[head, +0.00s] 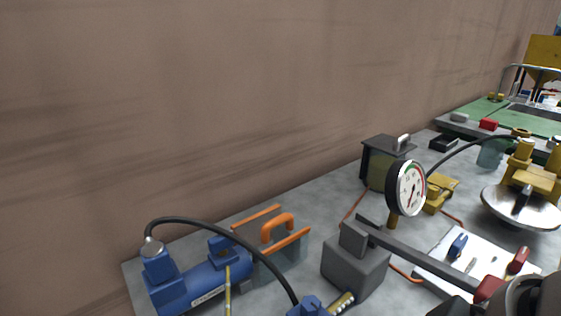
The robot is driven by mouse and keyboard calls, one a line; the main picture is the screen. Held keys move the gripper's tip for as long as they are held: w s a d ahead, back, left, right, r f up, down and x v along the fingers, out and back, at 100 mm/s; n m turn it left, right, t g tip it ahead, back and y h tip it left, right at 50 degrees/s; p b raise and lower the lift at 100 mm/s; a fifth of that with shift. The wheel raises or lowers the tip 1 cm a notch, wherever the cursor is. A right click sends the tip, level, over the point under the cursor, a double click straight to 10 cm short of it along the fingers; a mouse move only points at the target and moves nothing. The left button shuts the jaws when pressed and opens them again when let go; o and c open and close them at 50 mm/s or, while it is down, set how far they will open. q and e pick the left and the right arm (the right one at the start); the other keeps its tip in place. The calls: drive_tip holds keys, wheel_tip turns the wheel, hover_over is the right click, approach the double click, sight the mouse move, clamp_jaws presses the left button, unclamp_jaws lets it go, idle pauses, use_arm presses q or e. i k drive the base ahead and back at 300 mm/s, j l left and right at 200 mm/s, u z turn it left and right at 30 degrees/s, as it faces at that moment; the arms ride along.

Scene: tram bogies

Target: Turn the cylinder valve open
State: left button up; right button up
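A grey block (355,265) with a long bar (425,256) stands mid-bench. A grey rounded part, apparently of my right arm, covers the lower right corner beside the bar's red end (488,290). Its fingertips are not discernible. My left gripper is out of view.
A round gauge (410,187) stands behind the bar. A dark box (383,162), yellow fittings (440,188) and a silver dish (518,208) stand farther back. An orange-handled item (278,235) is beside the cylinder. A brown wall (200,100) borders the bench.

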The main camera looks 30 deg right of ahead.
sight(458, 244)
drive_tip(key=z, duration=2.1)
